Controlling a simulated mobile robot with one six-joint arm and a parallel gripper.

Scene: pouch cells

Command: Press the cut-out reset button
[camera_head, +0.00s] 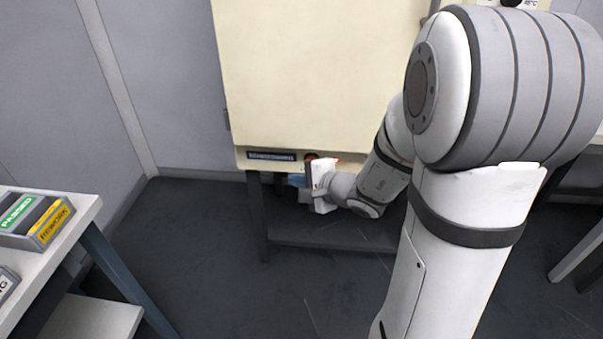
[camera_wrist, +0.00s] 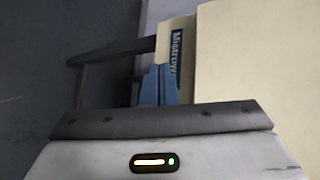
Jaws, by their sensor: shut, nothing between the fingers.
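The cream cabinet (camera_head: 315,75) stands on a dark frame, with a blue label plate (camera_head: 271,156) along its lower front edge. A small dark round part with an orange-red tint (camera_head: 311,156) shows right of the label, just above my gripper; I cannot tell whether it is the reset button. My gripper (camera_head: 294,180) is at the cabinet's lower edge, its blue fingers pointing left. In the wrist view the fingers (camera_wrist: 160,70) are together and empty, beside the label strip (camera_wrist: 176,50). Whether they touch anything is unclear. No reset button is clearly visible; my arm and gripper hide part of the lower front.
A white table (camera_head: 70,215) at the left holds a tray with a green PASSED label (camera_head: 17,211) and a yellow one. The cabinet stand has dark legs and a low crossbar (camera_head: 330,244). Grey floor (camera_head: 190,250) lies open between table and stand.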

